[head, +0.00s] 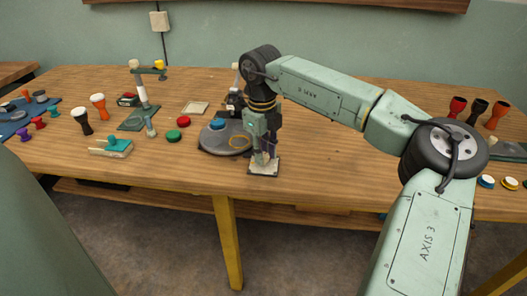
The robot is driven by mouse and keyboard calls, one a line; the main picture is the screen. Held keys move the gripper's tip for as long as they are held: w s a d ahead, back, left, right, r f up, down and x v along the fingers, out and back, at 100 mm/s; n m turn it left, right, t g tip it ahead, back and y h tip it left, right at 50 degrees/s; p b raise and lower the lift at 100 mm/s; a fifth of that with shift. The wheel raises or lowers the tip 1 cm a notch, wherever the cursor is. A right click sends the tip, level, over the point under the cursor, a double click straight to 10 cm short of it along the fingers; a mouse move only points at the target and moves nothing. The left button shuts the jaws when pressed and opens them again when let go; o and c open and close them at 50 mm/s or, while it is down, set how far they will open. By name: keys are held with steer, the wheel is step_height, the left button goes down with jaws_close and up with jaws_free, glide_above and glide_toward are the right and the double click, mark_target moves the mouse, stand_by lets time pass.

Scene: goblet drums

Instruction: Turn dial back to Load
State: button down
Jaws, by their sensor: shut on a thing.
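A small pale plate (259,171) sits near the front edge of the wooden table, just right of a round dark grey base. My gripper (263,158) points straight down over this plate. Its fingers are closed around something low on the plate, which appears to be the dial. The fingers hide most of the dial, so its pointing direction cannot be told. The Load mark cannot be read at this size.
The round grey base (218,145) with a blue-topped piece (217,124) stands close left of my gripper. Red (184,121) and green (173,135) discs lie farther left. Several goblet drums stand at the left and right. The table (340,165) is clear right of the plate.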

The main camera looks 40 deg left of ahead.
mark_target(264, 156)
steer(key=n, duration=0.4)
steer(key=shift+n, duration=1.8)
steer(key=c, duration=1.3)
jaws_free()
steer(key=shift+r, duration=0.1)
steer(key=r, duration=1.1)
steer(key=shift+s+d+r, duration=0.15)
steer(key=shift+d+r, duration=0.05)
steer(key=shift+r, duration=0.2)
